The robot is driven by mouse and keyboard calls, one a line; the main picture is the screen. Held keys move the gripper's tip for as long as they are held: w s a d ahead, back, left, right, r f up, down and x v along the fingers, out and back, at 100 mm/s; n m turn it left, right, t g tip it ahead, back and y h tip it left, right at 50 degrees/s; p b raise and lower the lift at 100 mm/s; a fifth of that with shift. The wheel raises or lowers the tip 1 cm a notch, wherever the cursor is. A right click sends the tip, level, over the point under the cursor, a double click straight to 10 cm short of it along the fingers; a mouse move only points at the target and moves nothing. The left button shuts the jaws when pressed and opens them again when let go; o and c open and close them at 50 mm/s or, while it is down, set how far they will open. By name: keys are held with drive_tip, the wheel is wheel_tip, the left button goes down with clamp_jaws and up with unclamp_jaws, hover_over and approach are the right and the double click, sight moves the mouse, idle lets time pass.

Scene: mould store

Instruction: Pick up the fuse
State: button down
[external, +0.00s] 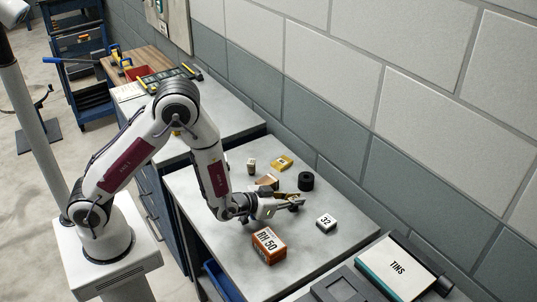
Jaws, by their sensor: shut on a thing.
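My gripper (294,203) is low over the grey worktop (205,185), reaching to the right. Its fingers are shut on a small tan thing (296,197), mostly hidden by them. It is too small to tell whether this is the fuse, or whether it touches the worktop. A small upright pale piece with a dark band (251,166) stands farther back, apart from my gripper; I cannot tell what it is.
A tan block (267,182) and a black roll (306,181) are close behind my gripper, with a yellow box (282,163) farther back. A white box marked 32 (326,223) is to the right. A block wall bounds the back.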

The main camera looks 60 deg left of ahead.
drive_tip(key=shift+r, duration=0.15)
drive_tip(key=shift+r, duration=4.9)
